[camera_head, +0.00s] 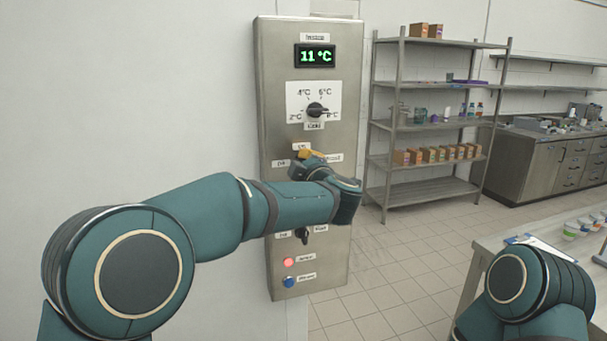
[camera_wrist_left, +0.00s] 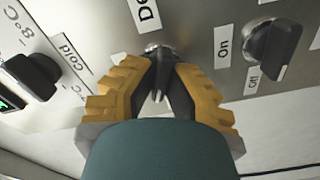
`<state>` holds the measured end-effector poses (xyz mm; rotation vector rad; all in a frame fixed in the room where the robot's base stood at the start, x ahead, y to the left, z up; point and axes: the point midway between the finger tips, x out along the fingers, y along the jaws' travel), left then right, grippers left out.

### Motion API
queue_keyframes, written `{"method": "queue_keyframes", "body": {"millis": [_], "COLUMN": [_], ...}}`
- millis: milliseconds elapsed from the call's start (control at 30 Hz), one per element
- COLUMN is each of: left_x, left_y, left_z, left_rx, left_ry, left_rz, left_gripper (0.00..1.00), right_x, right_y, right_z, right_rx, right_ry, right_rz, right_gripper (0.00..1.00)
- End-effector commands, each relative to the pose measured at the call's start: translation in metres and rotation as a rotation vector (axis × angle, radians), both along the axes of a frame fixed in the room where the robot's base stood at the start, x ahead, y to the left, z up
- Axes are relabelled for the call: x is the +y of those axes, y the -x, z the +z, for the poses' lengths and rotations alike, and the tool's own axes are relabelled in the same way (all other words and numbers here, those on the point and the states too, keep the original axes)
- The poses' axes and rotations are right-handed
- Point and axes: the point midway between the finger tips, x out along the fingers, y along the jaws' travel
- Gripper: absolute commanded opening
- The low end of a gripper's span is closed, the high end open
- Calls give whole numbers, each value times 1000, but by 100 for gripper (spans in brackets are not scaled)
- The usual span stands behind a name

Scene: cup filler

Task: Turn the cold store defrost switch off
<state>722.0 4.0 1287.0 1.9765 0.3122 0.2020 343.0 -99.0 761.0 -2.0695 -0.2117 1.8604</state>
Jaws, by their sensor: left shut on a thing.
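The steel control panel (camera_head: 263,90) stands against the wall in the head view. My left gripper (camera_head: 312,156) is at its middle switch, with yellow fingers shut on it. The wrist view shows my left gripper (camera_wrist_left: 157,65) with a finger on each side of the dark switch lever (camera_wrist_left: 157,78). A white mark on the lever points down in that picture. A white label (camera_wrist_left: 146,13) beside the switch begins "De"; the rest is cut off. The fingers and wrist hide most of the switch in the head view. My right gripper is out of view.
Above is the temperature dial (camera_head: 317,109) under a display (camera_head: 315,55) reading 11 °C. Below are another dark switch (camera_head: 302,236), labelled On and Off in the wrist view, a lit red light (camera_head: 288,262) and a blue button (camera_head: 289,282). A shelf rack (camera_head: 431,190) stands to the right.

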Motion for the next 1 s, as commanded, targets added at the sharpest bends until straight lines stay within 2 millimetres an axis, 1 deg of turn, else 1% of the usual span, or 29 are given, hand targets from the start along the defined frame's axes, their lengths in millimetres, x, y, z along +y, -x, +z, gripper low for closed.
{"method": "queue_keyframes", "body": {"millis": [33,200,500,700,1000], "left_x": [1,2,2,2,2], "left_y": [0,0,0,0,0], "left_z": [-1,-2,-1,0,1], "left_rx": [-18,-61,-117,-134,-141], "left_ry": [42,178,346,400,421], "left_rz": [2,3,2,2,2], "left_gripper": [0,0,0,0,0], "right_x": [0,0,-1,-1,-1], "right_y": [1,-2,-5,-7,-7], "right_z": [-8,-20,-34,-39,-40], "right_rx": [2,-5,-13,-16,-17], "right_ry": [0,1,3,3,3], "right_rz": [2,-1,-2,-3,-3], "right_gripper": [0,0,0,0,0]}}
